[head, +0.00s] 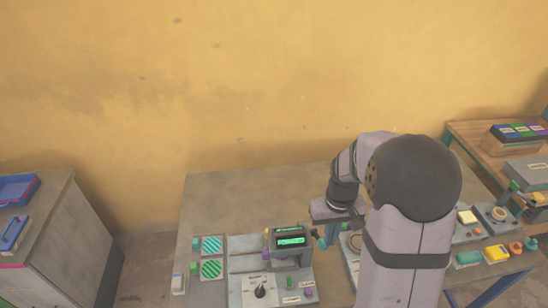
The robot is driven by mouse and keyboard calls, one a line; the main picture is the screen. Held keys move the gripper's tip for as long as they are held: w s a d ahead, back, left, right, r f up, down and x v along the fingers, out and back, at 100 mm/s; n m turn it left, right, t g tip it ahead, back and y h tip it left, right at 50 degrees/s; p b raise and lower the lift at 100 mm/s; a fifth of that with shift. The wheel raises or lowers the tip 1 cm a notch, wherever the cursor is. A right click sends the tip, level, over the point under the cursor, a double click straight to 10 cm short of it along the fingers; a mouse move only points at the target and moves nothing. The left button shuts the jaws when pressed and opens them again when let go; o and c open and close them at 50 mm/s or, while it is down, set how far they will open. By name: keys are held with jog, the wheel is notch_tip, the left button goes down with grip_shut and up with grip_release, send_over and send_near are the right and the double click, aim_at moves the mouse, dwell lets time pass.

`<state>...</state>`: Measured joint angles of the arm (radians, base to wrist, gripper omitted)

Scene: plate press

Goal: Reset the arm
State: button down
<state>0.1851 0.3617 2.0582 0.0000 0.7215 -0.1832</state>
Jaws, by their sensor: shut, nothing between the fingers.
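My arm rises from the bottom of the head view and bends down over the grey table (230,188). My gripper (321,240) is small and partly hidden by my own arm. It points down just right of a device with a lit green display (290,240). The fingers are shut with nothing held. I cannot tell whether the fingertips touch anything.
Two green-striped pads (211,268) lie left of the device. A panel with a black knob (259,291) is in front. Coloured blocks (496,253) and a wooden table (480,139) are at right. A grey cabinet (75,240) stands left. The table's back left is clear.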

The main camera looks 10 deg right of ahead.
jog(key=s+a+f+b, duration=0.1)
jog(key=s+a+b, duration=0.3)
jog(key=s, duration=0.9)
jog(key=shift+s+a+f+b, duration=0.15)
jog(key=shift+s+a+b, duration=0.2)
jog(key=shift+a, duration=1)
